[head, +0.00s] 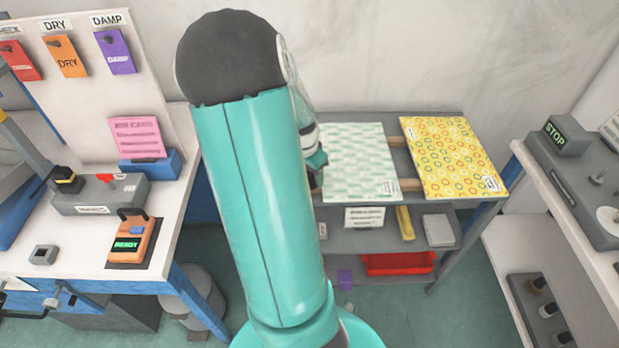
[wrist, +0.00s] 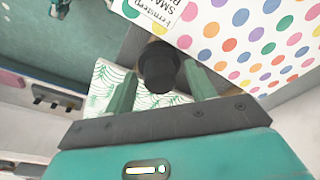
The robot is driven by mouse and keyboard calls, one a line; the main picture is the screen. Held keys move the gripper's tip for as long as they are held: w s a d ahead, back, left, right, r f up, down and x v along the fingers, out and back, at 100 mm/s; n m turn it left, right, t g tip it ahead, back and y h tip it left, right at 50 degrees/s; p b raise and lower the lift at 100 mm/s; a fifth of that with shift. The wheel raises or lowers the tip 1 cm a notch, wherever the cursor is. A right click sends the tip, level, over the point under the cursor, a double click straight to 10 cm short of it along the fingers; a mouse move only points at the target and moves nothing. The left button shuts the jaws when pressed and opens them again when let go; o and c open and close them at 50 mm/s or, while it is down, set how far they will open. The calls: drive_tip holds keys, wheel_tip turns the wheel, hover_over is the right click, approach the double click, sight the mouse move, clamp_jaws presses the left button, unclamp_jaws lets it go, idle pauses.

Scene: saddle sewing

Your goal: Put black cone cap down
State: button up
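The black cone cap (wrist: 160,72) shows in the wrist view as a dark round piece between the two green fingertips of my gripper (wrist: 161,76). The fingers are on either side of it and seem to grip it, though the contact is partly hidden. In the head view my gripper (head: 316,168) shows only in part past the right side of my teal arm, near the left edge of the green-and-white patterned sheet (head: 358,160). The cap cannot be made out there.
A yellow ring-patterned sheet (head: 453,155) lies on the right of the rack. A red tray (head: 398,264) is on its lower level. A workbench (head: 85,258) stands left and another bench (head: 567,215) right. The wrist view shows a polka-dot sheet (wrist: 250,40) close by.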

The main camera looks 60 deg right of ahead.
drive_tip(key=c, duration=0.9)
